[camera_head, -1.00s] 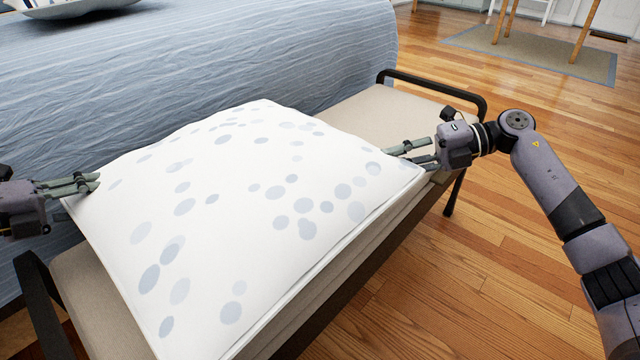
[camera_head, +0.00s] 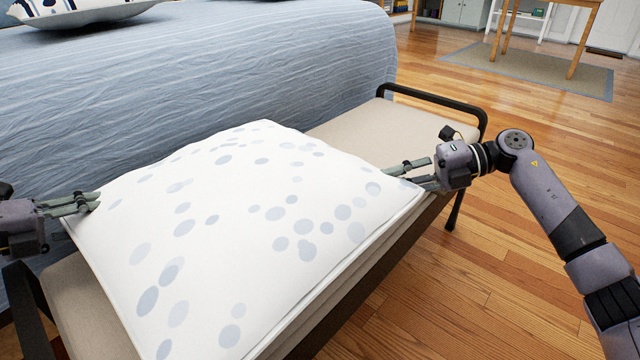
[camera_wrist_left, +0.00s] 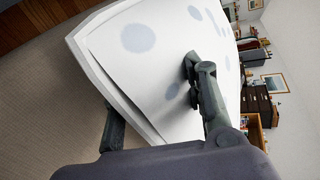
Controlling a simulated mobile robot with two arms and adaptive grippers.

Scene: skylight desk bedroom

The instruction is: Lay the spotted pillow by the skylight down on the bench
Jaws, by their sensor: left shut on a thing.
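The white pillow with grey-blue spots (camera_head: 250,230) lies broadly flat over the beige bench (camera_head: 350,126), covering its middle. Whether its whole underside rests on the seat is hidden. My left gripper (camera_head: 88,202) is shut on the pillow's left corner. In the left wrist view, its fingers (camera_wrist_left: 150,105) straddle the pillow's edge (camera_wrist_left: 98,65), one above and one below. My right gripper (camera_head: 402,176) is at the pillow's right corner, one finger over the top and the other partly hidden by the edge. Whether it clamps the corner is unclear.
The bed with a blue striped cover (camera_head: 230,70) stands along the bench's far side. Black metal armrests (camera_head: 432,96) bound the bench ends. Wooden floor (camera_head: 520,240) is open at the right. A table on a rug (camera_head: 530,68) stands farther back.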

